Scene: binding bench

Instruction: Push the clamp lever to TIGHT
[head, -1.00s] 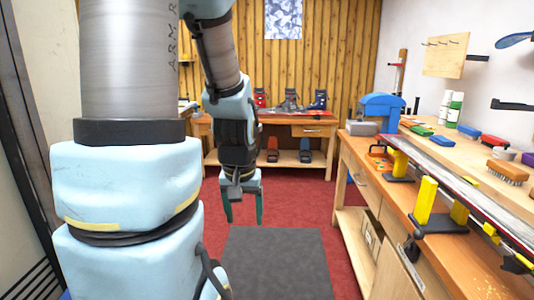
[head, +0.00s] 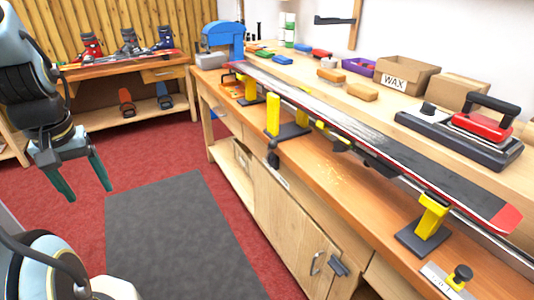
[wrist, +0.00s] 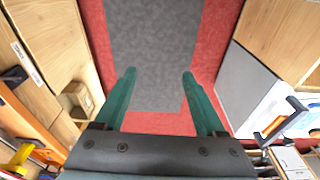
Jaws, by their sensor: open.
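A long dark ski with a red tip (head: 400,165) lies along the workbench, held in vises with yellow jaws. One vise (head: 273,115) has a black base at the bench's front edge, with a dark knob or handle (head: 272,158) hanging below it. A near vise (head: 430,215) stands at the right. I cannot tell which part is the clamp lever. My gripper (head: 88,190) is open and empty over the floor, left of the bench and well apart from it.
The grey mat (head: 175,235) and red carpet between my gripper and the bench are clear. Cabinet handles (head: 317,263) stick out of the bench front. A red iron (head: 482,122) and a WAX box (head: 405,75) stand behind the ski. A boot table (head: 115,67) is at the back left.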

